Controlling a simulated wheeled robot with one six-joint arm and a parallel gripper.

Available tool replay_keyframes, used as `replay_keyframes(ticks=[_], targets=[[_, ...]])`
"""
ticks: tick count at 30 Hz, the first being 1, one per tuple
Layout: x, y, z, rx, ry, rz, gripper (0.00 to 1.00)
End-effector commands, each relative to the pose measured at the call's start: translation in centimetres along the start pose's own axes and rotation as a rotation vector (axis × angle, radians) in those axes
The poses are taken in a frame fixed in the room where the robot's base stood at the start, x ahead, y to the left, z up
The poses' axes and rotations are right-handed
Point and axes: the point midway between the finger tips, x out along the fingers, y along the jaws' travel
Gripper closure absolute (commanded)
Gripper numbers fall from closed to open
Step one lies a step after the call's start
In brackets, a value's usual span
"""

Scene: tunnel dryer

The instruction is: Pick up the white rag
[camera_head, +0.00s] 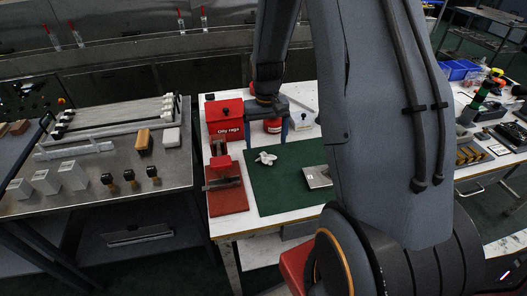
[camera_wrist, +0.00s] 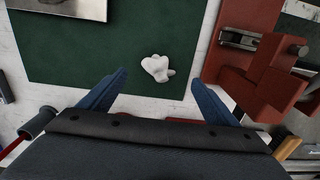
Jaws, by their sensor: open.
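The white rag (camera_head: 265,158) lies crumpled on a green mat (camera_head: 278,195) on the white workbench. In the wrist view the white rag (camera_wrist: 157,67) is a small bunched lump on the green mat (camera_wrist: 70,65), ahead of my fingers. My gripper (camera_head: 262,122) hangs over the back part of the bench, behind the rag in the head view. In the wrist view my gripper (camera_wrist: 157,90) shows two blue fingers spread wide apart with nothing between them. The fingers do not touch the rag.
A red vise (camera_head: 222,172) stands left of the mat. A red "Oily rags" bin (camera_head: 224,118) stands at the back left. A metal plate (camera_head: 317,177) lies on the mat's right side. A steel table (camera_head: 100,165) with blocks and stamps stands further left. Mat around the rag is clear.

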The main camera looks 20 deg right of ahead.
Motion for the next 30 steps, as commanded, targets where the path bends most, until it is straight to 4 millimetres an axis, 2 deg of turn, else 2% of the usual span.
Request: replay_keyframes(ticks=[8, 21, 30], targets=[[2.4, 0.7, 0.0, 0.013, -0.003, 0.0, 0.17], [6.8, 0.2, -0.2, 0.009, -0.002, 0.0, 0.17], [7.6, 0.1, -0.3, 0.008, -0.001, 0.0, 0.17]])
